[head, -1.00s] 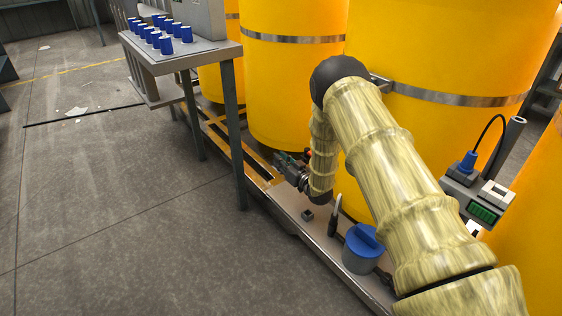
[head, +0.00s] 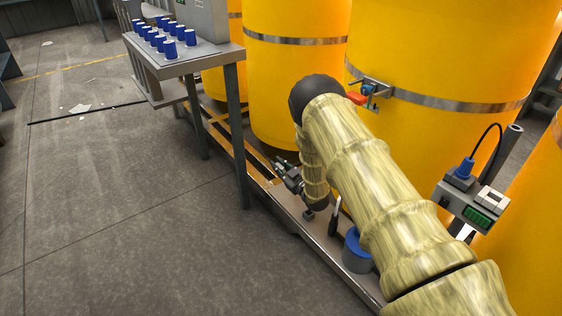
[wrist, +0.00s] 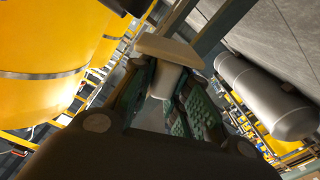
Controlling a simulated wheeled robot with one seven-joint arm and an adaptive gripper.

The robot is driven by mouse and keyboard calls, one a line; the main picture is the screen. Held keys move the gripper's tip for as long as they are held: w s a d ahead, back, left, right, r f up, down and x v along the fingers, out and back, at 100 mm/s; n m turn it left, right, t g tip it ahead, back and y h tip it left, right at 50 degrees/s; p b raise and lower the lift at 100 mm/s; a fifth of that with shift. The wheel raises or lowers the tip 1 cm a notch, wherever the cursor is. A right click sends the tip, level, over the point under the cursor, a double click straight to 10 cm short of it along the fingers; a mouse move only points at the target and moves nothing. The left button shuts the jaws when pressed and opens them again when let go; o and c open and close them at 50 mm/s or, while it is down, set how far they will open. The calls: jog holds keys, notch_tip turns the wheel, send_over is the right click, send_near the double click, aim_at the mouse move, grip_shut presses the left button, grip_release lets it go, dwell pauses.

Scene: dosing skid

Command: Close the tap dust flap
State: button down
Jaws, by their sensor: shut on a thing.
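My gripper (head: 288,178) hangs low beside the skid's edge in the head view, small and partly hidden by my arm. In the wrist view my gripper (wrist: 168,84) has its green-padded fingers closed on a pale beige T-shaped piece (wrist: 165,48). Its wide head sticks out past the fingertips. I cannot tell whether this piece is the dust flap. A tap (head: 372,87) with a blue body and an orange-red part (head: 357,98) sits on the steel band of a yellow tank, just behind my arm's elbow and well above my gripper. No flap can be made out on it.
Yellow tanks (head: 297,75) line the skid deck (head: 325,238). A blue-lidded pot (head: 357,252) stands on the deck, partly behind my arm. A metal table (head: 205,52) with several blue cups is at upper left. A control box (head: 472,203) is at right.

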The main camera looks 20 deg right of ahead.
jog(key=n, duration=0.1)
jog(key=f+n, duration=0.1)
jog(key=n+p, duration=0.1)
jog(key=shift+s+a+f+n, duration=0.15)
jog(key=shift+a+f+n, duration=0.15)
jog(key=shift+n, duration=0.1)
jog(key=f+n, duration=0.1)
jog(key=n, duration=0.3)
jog(key=shift+f+n+p, duration=0.3)
jog(key=shift+f, duration=0.1)
jog(key=n, duration=0.1)
jog(key=f+n, duration=0.1)
jog(key=n, duration=0.1)
jog(key=shift+d+f+n, duration=0.25)
jog(key=shift+n, duration=0.15)
jog(key=shift+d+f+n, duration=0.2)
jog(key=shift+n, duration=0.6)
jog(key=c, duration=1.4)
grip_release()
jog(key=shift+o, duration=0.2)
jog(key=shift+w, duration=0.2)
